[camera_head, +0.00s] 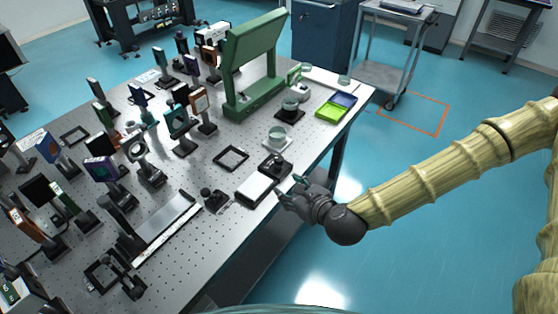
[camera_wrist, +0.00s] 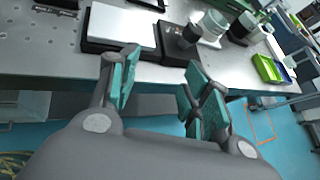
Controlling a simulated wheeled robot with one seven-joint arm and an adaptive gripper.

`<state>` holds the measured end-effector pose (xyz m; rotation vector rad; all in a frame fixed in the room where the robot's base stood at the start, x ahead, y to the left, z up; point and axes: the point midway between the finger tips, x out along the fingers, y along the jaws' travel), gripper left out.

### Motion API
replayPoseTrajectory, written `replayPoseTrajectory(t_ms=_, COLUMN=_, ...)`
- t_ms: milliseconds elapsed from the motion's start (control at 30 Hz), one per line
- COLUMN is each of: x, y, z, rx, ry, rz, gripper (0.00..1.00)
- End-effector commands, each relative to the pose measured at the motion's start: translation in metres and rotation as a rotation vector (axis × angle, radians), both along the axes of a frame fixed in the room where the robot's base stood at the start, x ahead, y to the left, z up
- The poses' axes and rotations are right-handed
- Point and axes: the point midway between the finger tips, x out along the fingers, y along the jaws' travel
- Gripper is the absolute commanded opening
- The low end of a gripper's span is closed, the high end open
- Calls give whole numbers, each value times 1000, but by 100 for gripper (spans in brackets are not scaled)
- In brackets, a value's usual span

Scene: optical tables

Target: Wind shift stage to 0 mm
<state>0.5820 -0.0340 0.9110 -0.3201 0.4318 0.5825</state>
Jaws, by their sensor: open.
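My gripper (camera_head: 292,188) is open and empty just off the right edge of the optical table. In the wrist view its two teal-padded fingers (camera_wrist: 160,78) stand apart, with the table edge beyond them. Ahead of them lies a flat device with a pale top plate on a black base (camera_head: 256,190), also in the wrist view (camera_wrist: 122,26). Against its right end is a black block with an upright knob (camera_head: 274,164), also in the wrist view (camera_wrist: 187,36). No label or scale is readable, so I cannot tell for certain which device is the shift stage.
A long rail with a pale scale strip (camera_head: 168,228) and a small black knobbed mount (camera_head: 214,198) lie to the left. A green frame (camera_head: 254,62), a green and blue tray (camera_head: 336,107) and several optic mounts stand farther back. Open floor lies right.

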Motion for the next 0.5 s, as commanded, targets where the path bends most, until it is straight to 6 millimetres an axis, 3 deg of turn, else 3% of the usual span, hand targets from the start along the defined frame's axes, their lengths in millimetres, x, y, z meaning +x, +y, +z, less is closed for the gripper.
replayPoseTrajectory(t_ms=100, x=18, y=-7, z=26, rx=123, ry=-4, rz=-94, gripper=48)
replayPoseTrajectory(t_ms=200, x=26, y=-11, z=38, rx=181, ry=-5, rz=-136, gripper=48)
replayPoseTrajectory(t_ms=500, x=49, y=-1, z=35, rx=204, ry=-3, rz=-151, gripper=48)
